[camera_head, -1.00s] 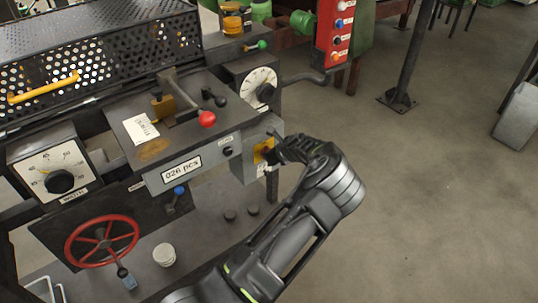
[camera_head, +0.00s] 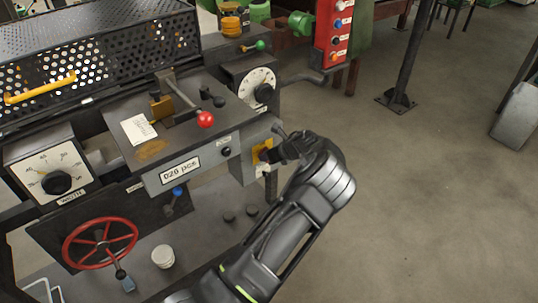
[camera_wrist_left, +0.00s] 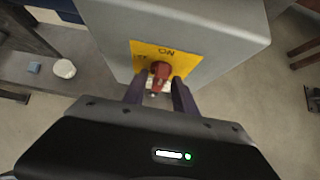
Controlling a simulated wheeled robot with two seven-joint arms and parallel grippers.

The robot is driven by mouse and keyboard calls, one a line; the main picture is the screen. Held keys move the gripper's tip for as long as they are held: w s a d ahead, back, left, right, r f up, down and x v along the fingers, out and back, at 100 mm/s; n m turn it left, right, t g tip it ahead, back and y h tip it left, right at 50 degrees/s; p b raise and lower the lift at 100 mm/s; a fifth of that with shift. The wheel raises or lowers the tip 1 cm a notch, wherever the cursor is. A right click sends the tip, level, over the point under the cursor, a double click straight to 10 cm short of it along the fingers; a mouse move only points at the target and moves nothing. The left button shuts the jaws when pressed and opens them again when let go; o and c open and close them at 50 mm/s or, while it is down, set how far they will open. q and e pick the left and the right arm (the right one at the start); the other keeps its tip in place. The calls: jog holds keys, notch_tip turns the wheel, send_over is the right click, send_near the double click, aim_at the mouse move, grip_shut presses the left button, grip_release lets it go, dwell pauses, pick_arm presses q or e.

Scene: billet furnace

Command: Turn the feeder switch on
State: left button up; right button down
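The feeder switch is a red knob (camera_wrist_left: 160,71) on a yellow plate (camera_wrist_left: 172,53), marked ON at the top, with partly hidden lettering at the left. The plate (camera_head: 261,151) shows in the head view on the front of a grey box, and my gripper hides the knob there. My left gripper (camera_wrist_left: 159,82) is at the switch in the wrist view, its two dark fingers on either side of the knob, with small gaps visible. The knob's exact pointing direction is hard to tell. My right gripper is in neither view.
A lever with a red ball (camera_head: 205,119) and a counter plate (camera_head: 181,170) sit left of the switch. A white dial (camera_head: 258,88) is above it. A red handwheel (camera_head: 100,243) and a white cup (camera_head: 163,256) are lower left. Open floor lies to the right.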

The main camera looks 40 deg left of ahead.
pick_arm(q)
jog(key=shift+d+r, duration=0.1)
jog(key=v, duration=0.7)
jog(key=shift+s+d+r, duration=0.15)
jog(key=shift+d, duration=0.05)
dwell(0.5)
